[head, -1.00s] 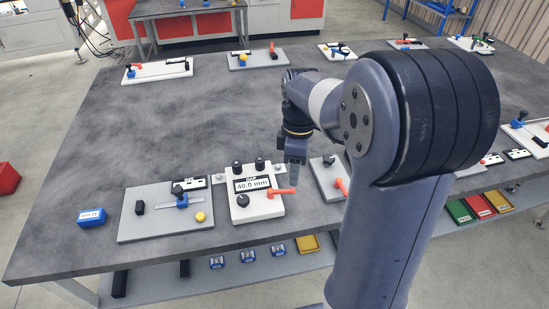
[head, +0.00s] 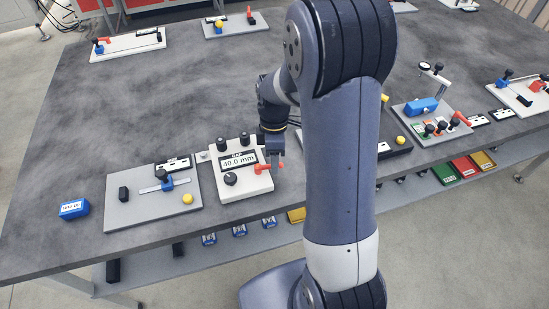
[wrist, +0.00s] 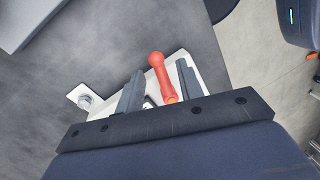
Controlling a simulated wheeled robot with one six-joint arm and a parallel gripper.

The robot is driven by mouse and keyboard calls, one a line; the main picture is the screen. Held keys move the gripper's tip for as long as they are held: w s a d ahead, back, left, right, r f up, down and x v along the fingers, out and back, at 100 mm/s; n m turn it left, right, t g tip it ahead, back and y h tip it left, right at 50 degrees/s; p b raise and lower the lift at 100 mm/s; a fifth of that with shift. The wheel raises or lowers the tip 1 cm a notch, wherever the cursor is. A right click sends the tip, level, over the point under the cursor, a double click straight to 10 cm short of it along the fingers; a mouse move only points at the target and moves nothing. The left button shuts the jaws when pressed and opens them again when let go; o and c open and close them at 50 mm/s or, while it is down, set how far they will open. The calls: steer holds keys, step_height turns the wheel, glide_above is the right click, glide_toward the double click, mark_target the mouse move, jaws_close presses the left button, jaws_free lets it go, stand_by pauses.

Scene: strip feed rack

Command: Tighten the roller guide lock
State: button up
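A white block (head: 230,187) with a display reading GAP 40.0 mm stands near the table's front edge, with dark knobs and a red lever (head: 263,169) at its right side. I take this lever to be the lock, but no label shows it. My gripper (head: 276,163) points down at the lever, partly hiding it. In the wrist view the red lever (wrist: 161,75) lies between the two dark fingers of my gripper (wrist: 160,85), nearer the right finger. A gap shows on both sides of it, so the gripper is open.
A grey plate (head: 118,211) with a blue slider (head: 167,184) and yellow ball (head: 187,198) lies left of the block. A blue box (head: 74,209) sits further left. Another fixture plate (head: 448,135) stands to the right, beyond my arm.

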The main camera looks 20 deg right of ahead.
steer(key=shift+f, duration=0.25)
steer(key=shift+c, duration=0.6)
jaws_close()
